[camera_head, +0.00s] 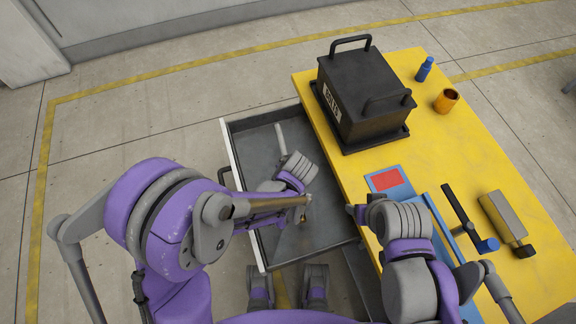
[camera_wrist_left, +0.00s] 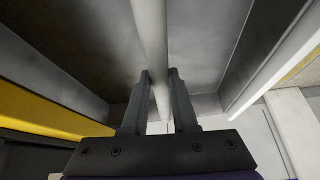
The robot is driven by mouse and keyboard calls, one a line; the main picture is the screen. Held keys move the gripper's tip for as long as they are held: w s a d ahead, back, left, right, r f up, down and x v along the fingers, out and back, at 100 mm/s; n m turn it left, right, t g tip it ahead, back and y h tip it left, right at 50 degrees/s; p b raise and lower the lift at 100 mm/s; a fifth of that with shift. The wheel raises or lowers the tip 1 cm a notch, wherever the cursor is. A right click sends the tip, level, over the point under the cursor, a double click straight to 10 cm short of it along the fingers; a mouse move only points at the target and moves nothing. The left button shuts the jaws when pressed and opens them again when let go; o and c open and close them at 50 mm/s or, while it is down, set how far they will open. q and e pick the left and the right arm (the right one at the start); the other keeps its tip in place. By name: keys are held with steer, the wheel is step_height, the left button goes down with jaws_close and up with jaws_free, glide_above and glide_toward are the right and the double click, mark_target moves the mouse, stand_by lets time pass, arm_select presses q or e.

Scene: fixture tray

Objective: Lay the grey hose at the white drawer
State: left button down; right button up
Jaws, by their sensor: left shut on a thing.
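The drawer with a white front (camera_head: 232,165) is pulled out from the left side of the yellow workbench. Its grey inside is open to view. The light grey hose (camera_head: 281,138) shows as a short straight length over the drawer's inside, beyond my left wrist. In the left wrist view, the hose (camera_wrist_left: 151,30) runs between the two fingers of my left gripper (camera_wrist_left: 160,76), which is shut on it. In the head view my left wrist hides the rest of the hose. My right gripper (camera_head: 352,211) is over the bench's left edge by the drawer; its opening is unclear.
The yellow workbench (camera_head: 455,155) carries a black box with handles (camera_head: 365,95), a blue bottle (camera_head: 425,69), an orange cup (camera_head: 446,101), a blue tray with a red patch (camera_head: 388,181), a hammer-like tool (camera_head: 465,218) and a grey block (camera_head: 503,220). Open floor lies left of the drawer.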

arm_select(q)
steer(key=shift+f+b, duration=2.1)
steer(key=shift+f, duration=1.2)
arm_select(e)
steer(key=shift+s+f, duration=0.1)
steer(key=shift+f, duration=2.35)
arm_select(q)
steer(key=shift+f+b, duration=0.4)
steer(key=shift+f, duration=0.1)
arm_select(e)
steer(key=shift+f, duration=0.45)
arm_select(q)
steer(key=c, duration=0.6)
jaws_free()
steer(key=shift+s, duration=0.1)
